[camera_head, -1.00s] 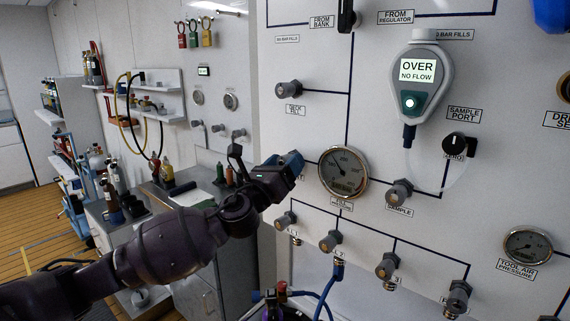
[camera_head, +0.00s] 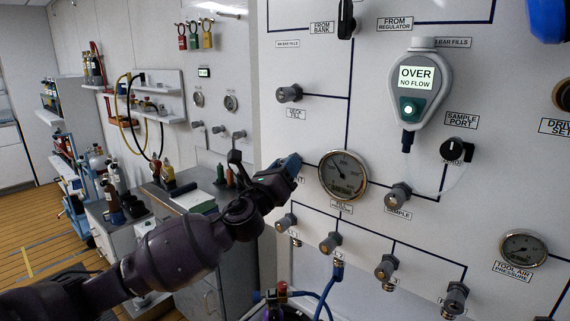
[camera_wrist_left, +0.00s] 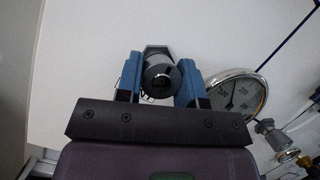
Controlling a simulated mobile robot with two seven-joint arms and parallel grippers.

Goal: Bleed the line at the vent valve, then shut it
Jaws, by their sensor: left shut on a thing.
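My left gripper (camera_head: 292,164) is at the panel, just left of the round pressure gauge (camera_head: 343,175). In the left wrist view its two blue fingers (camera_wrist_left: 158,80) are shut on a dark round valve knob (camera_wrist_left: 160,76), one finger on each side. In the head view the gripper hides this knob. A label partly hidden under the gripper ends in "NT", which fits the vent valve. The gauge needle points up and left. The meter (camera_head: 414,85) reads "OVER NO FLOW". My right gripper is not in view.
The sample knob (camera_head: 398,196) is right of the gauge. A row of fill knobs, one of them (camera_head: 331,242) with a blue hose, lies below. Another knob (camera_head: 289,93) is above the gripper. A bench (camera_head: 150,205) with bottles stands left, behind my arm.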

